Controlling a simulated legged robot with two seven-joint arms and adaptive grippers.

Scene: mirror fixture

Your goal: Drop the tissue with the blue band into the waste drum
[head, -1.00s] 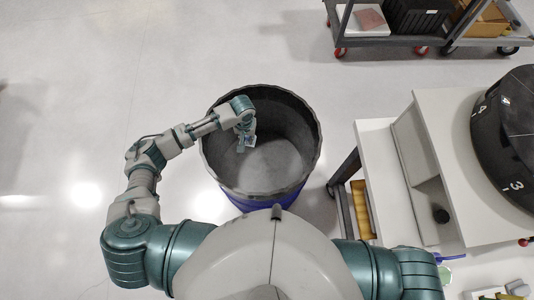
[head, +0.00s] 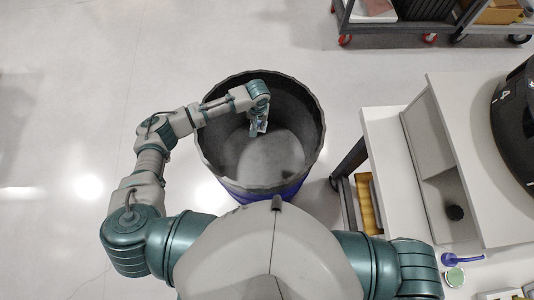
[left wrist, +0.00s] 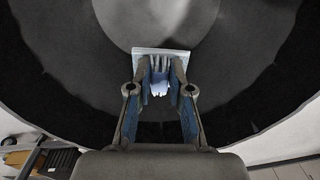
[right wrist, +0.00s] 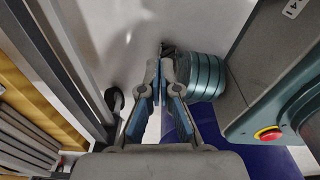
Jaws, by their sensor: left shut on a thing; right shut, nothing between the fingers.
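The waste drum (head: 228,183) is a blue drum with an open top and a dark grey inside, in front of me in the head view. My left gripper (head: 258,130) hangs over its opening, a little above the middle of the opening in the picture. A bluish patch shows low on the tissue between the fingers. My right gripper (right wrist: 161,75) shows only in the right wrist view, shut and empty.
A white bench (head: 386,150) with a grey divider stands right of the drum. A black round object with numbers (head: 516,120) is at the far right. Carts (head: 390,32) stand at the top right. The floor left of the drum is clear.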

